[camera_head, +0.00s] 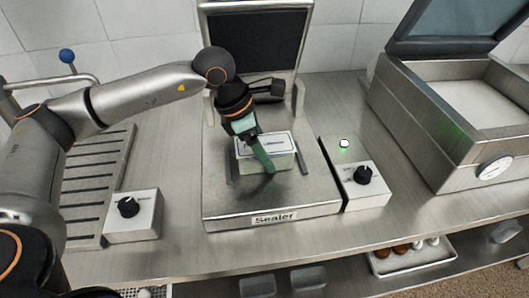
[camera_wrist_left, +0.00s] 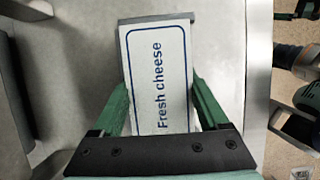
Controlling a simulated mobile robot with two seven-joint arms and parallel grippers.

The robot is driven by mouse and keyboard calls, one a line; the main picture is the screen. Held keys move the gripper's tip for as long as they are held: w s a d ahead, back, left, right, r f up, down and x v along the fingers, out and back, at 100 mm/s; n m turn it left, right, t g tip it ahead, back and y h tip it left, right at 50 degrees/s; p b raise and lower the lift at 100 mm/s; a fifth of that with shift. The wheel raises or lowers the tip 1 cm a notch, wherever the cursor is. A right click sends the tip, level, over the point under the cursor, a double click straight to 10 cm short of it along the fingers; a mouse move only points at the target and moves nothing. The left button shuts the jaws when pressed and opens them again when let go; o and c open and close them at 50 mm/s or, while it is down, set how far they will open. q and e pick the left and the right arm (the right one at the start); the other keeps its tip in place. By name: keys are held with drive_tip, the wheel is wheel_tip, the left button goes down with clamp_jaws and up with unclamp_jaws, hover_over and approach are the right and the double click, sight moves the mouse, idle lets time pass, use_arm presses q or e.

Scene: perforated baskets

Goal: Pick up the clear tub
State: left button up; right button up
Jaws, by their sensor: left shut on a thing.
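The clear tub (camera_head: 284,162) stands on the metal platform of the sealer (camera_head: 225,205), between two low dark guide rails. Its top carries a white label with a blue border, and in the left wrist view the tub's label (camera_wrist_left: 160,75) reads "Fresh cheese". My left gripper (camera_head: 262,158) reaches down over the tub from behind and left. Its green fingers lie along two opposite sides of the tub, and it is shut on it. In the left wrist view the left gripper (camera_wrist_left: 158,92) has one finger on each side of the label.
A control box with a black knob (camera_head: 127,207) stands left of the sealer, another with a knob and lit green button (camera_head: 363,175) on its right. An open-lidded steel machine (camera_head: 455,165) stands at the right. A tray (camera_head: 412,259) with eggs sits below the counter.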

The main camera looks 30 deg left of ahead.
use_arm(q)
drive_tip(key=c, duration=0.9)
drive_tip(key=shift+r, duration=0.15)
